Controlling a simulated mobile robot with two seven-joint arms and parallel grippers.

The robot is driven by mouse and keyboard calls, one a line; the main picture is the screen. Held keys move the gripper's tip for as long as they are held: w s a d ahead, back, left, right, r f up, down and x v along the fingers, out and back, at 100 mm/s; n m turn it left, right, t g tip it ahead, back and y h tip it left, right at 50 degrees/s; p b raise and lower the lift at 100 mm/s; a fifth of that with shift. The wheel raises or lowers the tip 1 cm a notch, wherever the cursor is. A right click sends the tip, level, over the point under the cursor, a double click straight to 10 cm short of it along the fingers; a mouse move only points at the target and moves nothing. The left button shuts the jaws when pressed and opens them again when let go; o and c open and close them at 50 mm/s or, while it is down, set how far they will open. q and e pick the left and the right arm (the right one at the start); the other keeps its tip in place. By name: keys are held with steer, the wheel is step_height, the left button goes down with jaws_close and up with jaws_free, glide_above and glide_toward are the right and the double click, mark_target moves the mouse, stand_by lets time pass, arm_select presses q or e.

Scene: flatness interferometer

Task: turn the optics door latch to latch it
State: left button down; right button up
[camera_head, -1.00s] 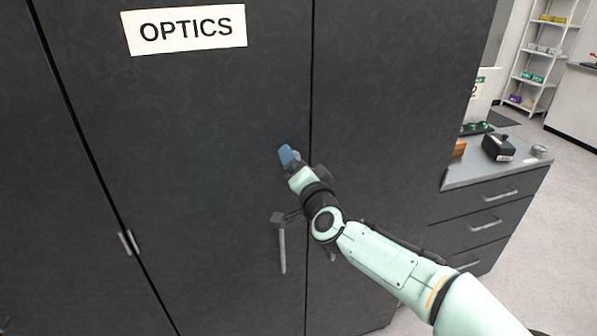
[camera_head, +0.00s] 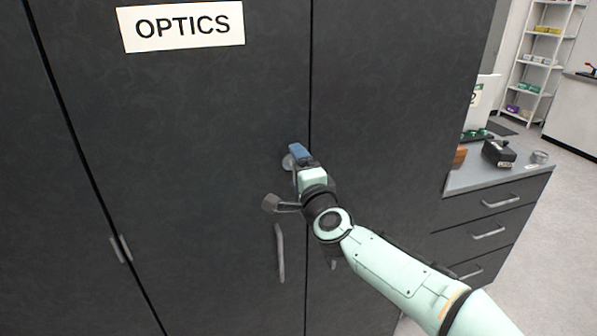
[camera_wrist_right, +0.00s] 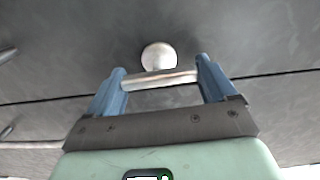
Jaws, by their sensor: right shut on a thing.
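The optics door (camera_head: 200,150) is dark grey and stands closed, under a white OPTICS sign (camera_head: 182,25). Its latch (camera_head: 288,161) has a pale round hub near the door's right edge. In the right wrist view the round hub (camera_wrist_right: 158,55) sits just beyond a short metal lever (camera_wrist_right: 160,79). My right gripper (camera_head: 299,154) is at the latch, its blue fingers just right of the hub. In the right wrist view the gripper (camera_wrist_right: 162,82) has a finger at each end of the lever, shut on it. The lever is hidden in the head view. My left gripper is out of view.
A vertical door handle (camera_head: 280,252) is below the latch, close to my right wrist. Another handle (camera_head: 121,248) is on the left. A drawer counter (camera_head: 490,180) with a black device (camera_head: 498,153) stands at the right. Open floor lies beyond it.

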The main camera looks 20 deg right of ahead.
stand_by(0.4)
steer(key=o, duration=0.9)
steer(key=shift+c, duration=0.2)
steer(key=s+b, duration=0.1)
steer(key=s, duration=1.2)
steer(key=shift+s+d, duration=0.2)
